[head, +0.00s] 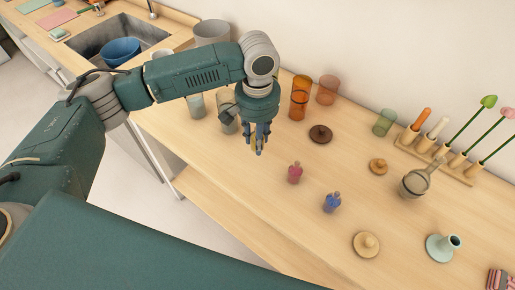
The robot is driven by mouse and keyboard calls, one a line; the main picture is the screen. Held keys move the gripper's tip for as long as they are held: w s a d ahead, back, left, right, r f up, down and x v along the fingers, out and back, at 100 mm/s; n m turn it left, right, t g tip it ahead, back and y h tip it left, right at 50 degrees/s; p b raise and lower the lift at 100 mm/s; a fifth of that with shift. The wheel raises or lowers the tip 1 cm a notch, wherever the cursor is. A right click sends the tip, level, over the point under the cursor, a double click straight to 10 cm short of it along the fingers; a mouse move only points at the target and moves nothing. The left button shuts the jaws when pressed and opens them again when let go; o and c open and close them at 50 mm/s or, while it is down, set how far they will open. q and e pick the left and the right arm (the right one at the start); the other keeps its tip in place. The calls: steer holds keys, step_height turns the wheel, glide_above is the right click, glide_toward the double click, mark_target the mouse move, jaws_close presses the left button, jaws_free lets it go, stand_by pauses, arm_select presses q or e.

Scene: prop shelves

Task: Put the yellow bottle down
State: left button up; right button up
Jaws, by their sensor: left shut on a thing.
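My left gripper (258,143) points down over the left part of the wooden counter (215,165). It is shut on the yellow bottle (255,145), of which only a small yellow patch shows between the fingers. The rest of the bottle is hidden by the fingers. I cannot tell whether its base touches the counter. My right gripper is not in view.
A pink bottle (295,173) and a blue bottle (331,203) stand to the right of the gripper. A dark lid (320,134) and orange glasses (299,104) are behind. A strainer (414,184) and a wooden lid (366,245) lie farther right. The front left counter is clear.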

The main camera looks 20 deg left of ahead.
mark_target(258, 158)
arm_select(q)
steer(key=shift+f, duration=0.8)
steer(key=shift+c, duration=0.2)
steer(key=shift+f, duration=2)
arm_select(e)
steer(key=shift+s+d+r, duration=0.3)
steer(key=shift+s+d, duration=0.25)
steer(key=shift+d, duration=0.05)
arm_select(q)
steer(key=shift+p, duration=0.35)
steer(key=o, duration=1.2)
steer(key=shift+f, duration=0.1)
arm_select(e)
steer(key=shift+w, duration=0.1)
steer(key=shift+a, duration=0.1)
arm_select(q)
steer(key=shift+r, duration=0.2)
step_height(258, 158, up, 11)
steer(key=shift+f+b, duration=0.2)
steer(key=shift+b, duration=0.85)
steer(key=shift+r, duration=0.65)
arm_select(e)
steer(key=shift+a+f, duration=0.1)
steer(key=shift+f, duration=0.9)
